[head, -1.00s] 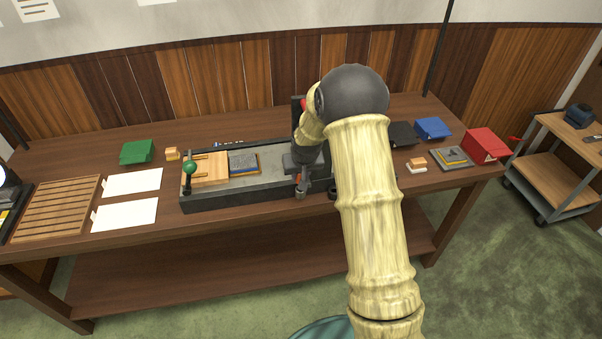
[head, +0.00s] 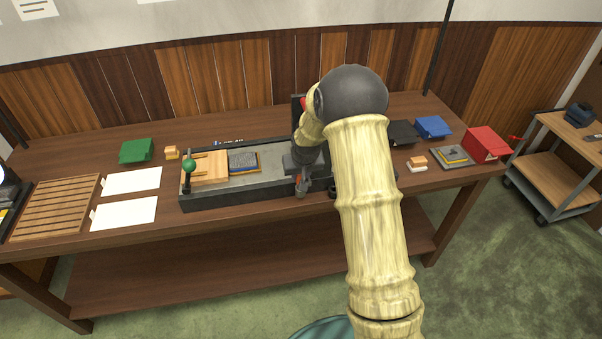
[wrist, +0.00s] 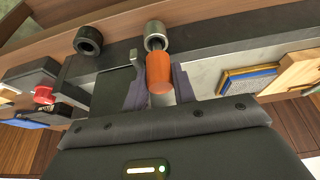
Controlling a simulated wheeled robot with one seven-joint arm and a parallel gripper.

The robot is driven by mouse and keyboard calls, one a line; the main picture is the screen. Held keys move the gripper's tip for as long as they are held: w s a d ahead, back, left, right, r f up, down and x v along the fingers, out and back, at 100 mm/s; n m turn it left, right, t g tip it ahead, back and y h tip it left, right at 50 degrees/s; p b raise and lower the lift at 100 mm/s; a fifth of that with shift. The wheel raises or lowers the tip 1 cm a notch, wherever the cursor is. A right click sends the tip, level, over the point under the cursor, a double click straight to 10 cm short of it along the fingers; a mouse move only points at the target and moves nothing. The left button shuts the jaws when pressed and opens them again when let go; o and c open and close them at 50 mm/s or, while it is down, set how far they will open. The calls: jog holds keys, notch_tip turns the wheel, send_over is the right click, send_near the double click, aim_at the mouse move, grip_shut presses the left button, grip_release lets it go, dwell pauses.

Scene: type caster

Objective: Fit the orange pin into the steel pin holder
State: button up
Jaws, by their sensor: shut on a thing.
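The orange pin (wrist: 159,72) is held between the two fingers of my gripper (wrist: 160,90), which is shut on it. In the wrist view the pin's far end is at the mouth of the steel pin holder (wrist: 155,27), a short bright cylinder on the front of the dark fixture. The pin's tip is partly hidden there, so I cannot tell how deep it sits. In the head view my gripper (head: 303,180) is at the fixture's front edge, and the steel holder (head: 299,194) shows just below it.
A black ring holder (wrist: 88,40) stands beside the steel one. The long dark fixture (head: 240,195) carries a wooden block (head: 210,172) and a green-knobbed lever (head: 189,166). Red (head: 486,144) and blue (head: 433,127) bins stand at the right. A slatted wooden rack (head: 55,208) lies at the left.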

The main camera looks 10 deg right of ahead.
jog(key=shift+f, duration=0.25)
jog(key=o, duration=1.1)
jog(key=shift+r, duration=0.1)
jog(key=b+v, duration=0.2)
jog(key=v, duration=1.5)
jog(key=shift+r, duration=0.25)
jog(key=shift+s+f, duration=0.1)
jog(key=shift+s, duration=0.05)
jog(key=s+f, duration=0.2)
jog(key=s, duration=0.5)
jog(key=s+f+g, duration=0.1)
jog(key=s+f, duration=0.1)
jog(key=s, duration=0.6)
jog(key=s+f+g, duration=0.1)
jog(key=s+f, duration=0.1)
jog(key=s, duration=0.5)
jog(key=shift+s+f, duration=0.1)
jog(key=shift+s, duration=0.15)
